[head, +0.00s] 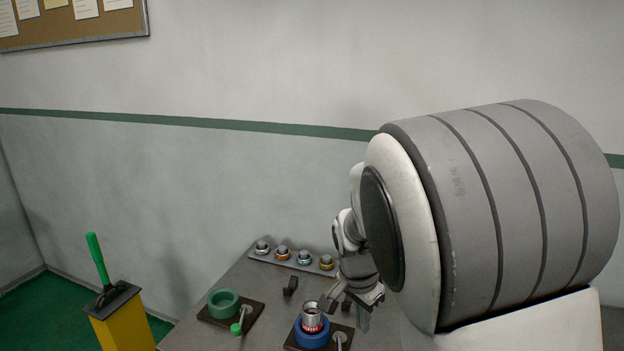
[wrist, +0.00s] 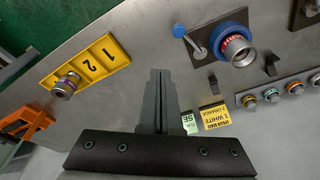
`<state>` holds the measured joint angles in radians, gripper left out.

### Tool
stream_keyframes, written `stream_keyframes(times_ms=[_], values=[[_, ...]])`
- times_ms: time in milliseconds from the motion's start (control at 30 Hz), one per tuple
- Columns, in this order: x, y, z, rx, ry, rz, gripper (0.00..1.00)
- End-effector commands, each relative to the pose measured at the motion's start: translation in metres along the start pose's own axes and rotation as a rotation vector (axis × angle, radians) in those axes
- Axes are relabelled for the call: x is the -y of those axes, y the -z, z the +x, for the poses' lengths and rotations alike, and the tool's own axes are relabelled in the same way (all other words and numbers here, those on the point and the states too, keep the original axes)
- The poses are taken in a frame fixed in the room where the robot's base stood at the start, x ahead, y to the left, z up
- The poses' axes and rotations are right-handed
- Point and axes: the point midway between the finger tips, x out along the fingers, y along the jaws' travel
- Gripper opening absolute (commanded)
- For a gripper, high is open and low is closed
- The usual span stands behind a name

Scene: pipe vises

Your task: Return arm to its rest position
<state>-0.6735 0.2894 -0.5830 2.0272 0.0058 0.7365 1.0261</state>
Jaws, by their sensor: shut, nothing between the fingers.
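My gripper shows in the wrist view (wrist: 160,75) with its two dark fingers together and nothing between them. It is above the grey table (wrist: 115,120). In the head view my arm fills the right side, with the wrist over the table's right part; the fingertips are hard to make out there. A blue vise (head: 312,338) holds an upright metal pipe piece (head: 312,317) with a red band. The vise also shows in the wrist view (wrist: 215,36), apart from the fingers.
A green vise (head: 224,303) sits left of the blue one. A rack (head: 292,262) of several colour-ringed fittings lies behind. The wrist view shows a yellow numbered tray (wrist: 97,62) with a metal fitting (wrist: 68,85). A yellow pedestal (head: 122,325) with a green-handled lever (head: 97,260) stands left.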

Motion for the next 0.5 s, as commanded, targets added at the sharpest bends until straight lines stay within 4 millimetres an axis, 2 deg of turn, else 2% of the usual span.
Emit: stream_keyframes(times_ms=[33,233,500], values=[[-0.009,0.000,-0.013,0.025,0.032,-0.027,0.00],[-0.044,-0.009,-0.058,0.072,0.141,-0.195,0.00],[-0.095,-0.026,-0.112,0.020,0.271,-0.445,0.00]])
